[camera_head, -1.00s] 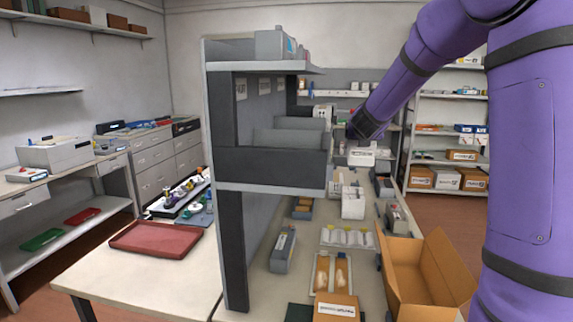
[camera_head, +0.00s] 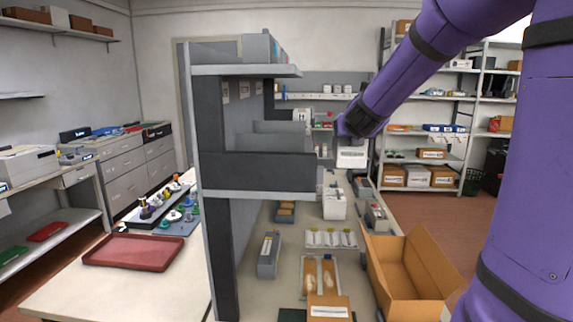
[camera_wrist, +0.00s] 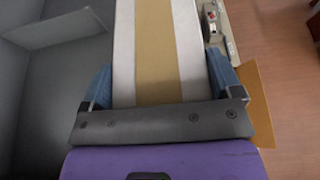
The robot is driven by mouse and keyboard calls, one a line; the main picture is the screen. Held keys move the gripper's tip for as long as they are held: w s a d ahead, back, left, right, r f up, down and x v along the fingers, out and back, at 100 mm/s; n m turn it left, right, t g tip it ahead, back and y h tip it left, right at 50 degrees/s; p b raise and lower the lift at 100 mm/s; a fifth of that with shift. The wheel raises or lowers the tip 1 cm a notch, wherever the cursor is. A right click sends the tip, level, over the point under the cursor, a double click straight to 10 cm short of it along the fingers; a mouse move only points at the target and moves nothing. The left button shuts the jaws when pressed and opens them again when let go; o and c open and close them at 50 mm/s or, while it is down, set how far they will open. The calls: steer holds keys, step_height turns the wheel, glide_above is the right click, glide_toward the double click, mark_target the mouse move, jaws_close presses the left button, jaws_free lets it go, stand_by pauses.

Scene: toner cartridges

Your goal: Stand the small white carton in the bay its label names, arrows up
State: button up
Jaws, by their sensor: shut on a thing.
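The small white carton (camera_wrist: 123,50), with a tan band down its middle, fills the upper middle of the wrist view. My gripper (camera_wrist: 160,82) is shut on it, a blue finger at each side. In the head view, a white block just under my wrist (camera_head: 351,157) appears to be this carton, held right of the grey rack and above the bench. Its label and arrows cannot be read. The rack (camera_head: 258,171) has a shelf with upright grey dividers forming bays. Small white signs (camera_head: 244,89) on its back panel are too small to read.
An open cardboard box (camera_head: 408,270) stands on the bench at right. A red tray (camera_head: 134,252) lies on the left table. The rack's front board is an obstacle.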

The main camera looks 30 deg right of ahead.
steer(key=w+a, duration=0.3)
steer(key=a, duration=0.2)
steer(key=w+a+f, duration=0.1)
steer(key=w+a, duration=0.2)
steer(key=a, duration=0.2)
steer(key=w+a, duration=0.3)
steer(key=a, duration=0.2)
steer(key=shift+w+a+f, duration=0.1)
steer(key=shift+a+f, duration=0.05)
steer(key=shift+f, duration=0.15)
steer(key=shift+f, duration=0.15)
steer(key=o, duration=1.1)
steer(key=shift+c, duration=0.2)
